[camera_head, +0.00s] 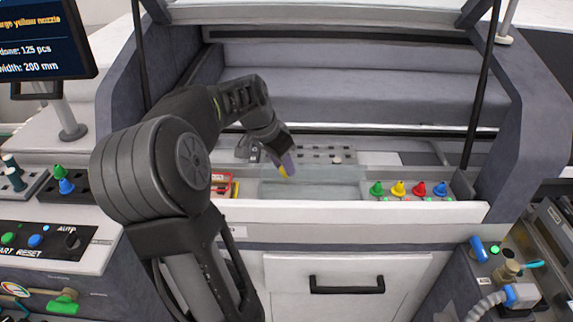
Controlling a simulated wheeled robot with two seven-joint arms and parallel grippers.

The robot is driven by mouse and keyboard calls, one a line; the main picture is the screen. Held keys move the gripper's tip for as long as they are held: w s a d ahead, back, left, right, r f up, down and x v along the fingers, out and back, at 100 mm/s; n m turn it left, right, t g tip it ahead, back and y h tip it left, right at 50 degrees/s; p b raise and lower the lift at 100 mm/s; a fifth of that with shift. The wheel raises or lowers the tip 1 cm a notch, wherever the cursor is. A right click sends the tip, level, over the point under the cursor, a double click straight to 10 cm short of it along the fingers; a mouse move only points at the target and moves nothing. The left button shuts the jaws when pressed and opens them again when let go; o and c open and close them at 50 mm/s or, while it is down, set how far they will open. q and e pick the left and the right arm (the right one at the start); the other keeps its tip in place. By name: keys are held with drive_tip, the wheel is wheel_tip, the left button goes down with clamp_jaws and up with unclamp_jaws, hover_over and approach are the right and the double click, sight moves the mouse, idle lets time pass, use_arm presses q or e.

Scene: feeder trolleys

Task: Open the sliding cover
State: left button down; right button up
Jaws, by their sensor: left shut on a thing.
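The sliding cover (325,190) looks like a clear, faintly tinted panel over the middle of the long tray behind the white front ledge. My left arm reaches in from the lower left. My left gripper (284,168) points down at the left part of this panel, with its fingertips shut on a small yellow piece (283,171). Whether this piece belongs to the cover is too small to tell. My left arm hides part of the machine's left side. My right gripper is out of view.
Green, yellow, red and blue nozzles (400,188) stand in a row right of the panel. A red-and-yellow item (222,185) lies to its left. Dark posts (482,85) flank the opening. A screen (40,40) and a button panel (45,240) are at left.

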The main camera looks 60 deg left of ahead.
use_arm(q)
drive_tip(key=c, duration=1.1)
unclamp_jaws()
drive_tip(key=v, duration=0.7)
drive_tip(key=shift+r, duration=0.4)
drive_tip(key=shift+s+d+f, duration=0.1)
drive_tip(key=shift+s, duration=0.05)
